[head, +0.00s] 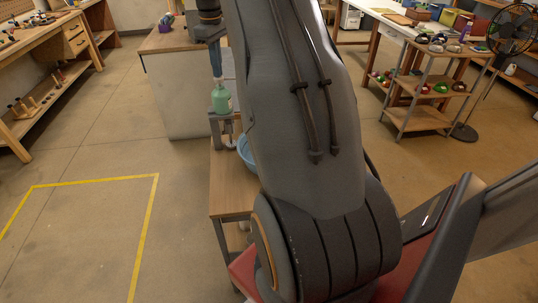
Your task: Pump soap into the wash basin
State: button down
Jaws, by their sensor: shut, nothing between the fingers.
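A green soap bottle (221,101) stands upright on a small stand left of my arm. My gripper (216,74) points down directly above the bottle. It is shut with nothing held. Its tips are at or just above the bottle's top; I cannot tell if they touch, and the pump head is not clearly visible. A blue wash basin (244,153) shows only its left edge, nearer than the bottle. My arm hides the rest of it, including what is inside.
A wooden bench top (232,185) lies in front of the basin, partly behind my arm. A grey cabinet (185,95) stands behind the bottle on the left. Open floor with a yellow taped outline (150,215) is at left. A shelf cart (425,85) and fan (508,35) stand at right.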

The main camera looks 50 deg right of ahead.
jog(key=shift+r+p, duration=0.75)
jog(key=shift+r, duration=0.45)
jog(key=shift+r, duration=0.1)
notch_tip(320, 180, up, 6)
jog(key=p, duration=0.2)
jog(key=shift+p, duration=0.4)
dwell(0.4)
